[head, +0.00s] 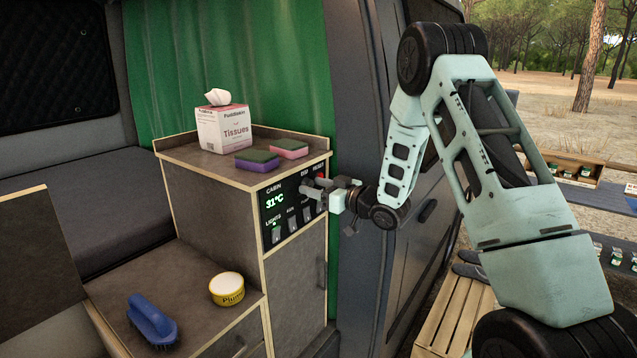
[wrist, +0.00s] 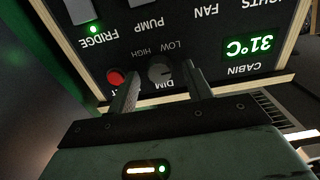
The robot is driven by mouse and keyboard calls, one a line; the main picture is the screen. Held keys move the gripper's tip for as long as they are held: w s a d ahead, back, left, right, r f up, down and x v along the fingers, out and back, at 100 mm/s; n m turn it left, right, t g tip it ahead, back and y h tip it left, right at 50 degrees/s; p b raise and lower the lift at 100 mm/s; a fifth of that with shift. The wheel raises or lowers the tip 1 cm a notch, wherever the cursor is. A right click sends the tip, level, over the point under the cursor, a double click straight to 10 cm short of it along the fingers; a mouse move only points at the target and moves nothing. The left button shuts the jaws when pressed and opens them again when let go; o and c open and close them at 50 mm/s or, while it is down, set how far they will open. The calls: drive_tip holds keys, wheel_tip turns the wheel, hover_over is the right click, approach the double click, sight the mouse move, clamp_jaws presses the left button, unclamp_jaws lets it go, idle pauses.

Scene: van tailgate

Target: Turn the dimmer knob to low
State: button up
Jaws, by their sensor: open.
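The dimmer knob (wrist: 160,72) is a small round grey knob on the black control panel (head: 268,235), shown upside down in the wrist view. The words LOW and HIGH are printed beside it, above DIM in that inverted view. I cannot tell clearly which word its pointer faces. My gripper (wrist: 163,80) is open, with one finger on each side of the knob. I cannot tell whether either finger touches it. In the head view my gripper (head: 316,190) is at the upper right of the panel and hides the knob.
A red button (wrist: 116,76) is close beside one finger. Switches and a green 31°C display (head: 275,202) share the panel. A tissue box (head: 222,128) and two sponges (head: 257,160) stand on the cabinet top. A blue brush (head: 152,322) and yellow tin (head: 227,289) lie lower left.

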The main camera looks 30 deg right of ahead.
drive_tip(key=c, duration=1)
drive_tip(key=shift+o, duration=0.2)
drive_tip(key=n+b, duration=0.1)
drive_tip(key=b, duration=0.3)
drive_tip(key=shift+f, duration=0.35)
drive_tip(key=shift+n+b, duration=0.7)
drive_tip(key=shift+b, duration=0.55)
drive_tip(key=shift+r+n+b, duration=0.25)
drive_tip(key=shift+n+b, duration=0.15)
drive_tip(key=shift+b, duration=0.2)
drive_tip(key=shift+r, duration=0.1)
drive_tip(key=o, duration=1)
drive_tip(key=shift+c, duration=0.2)
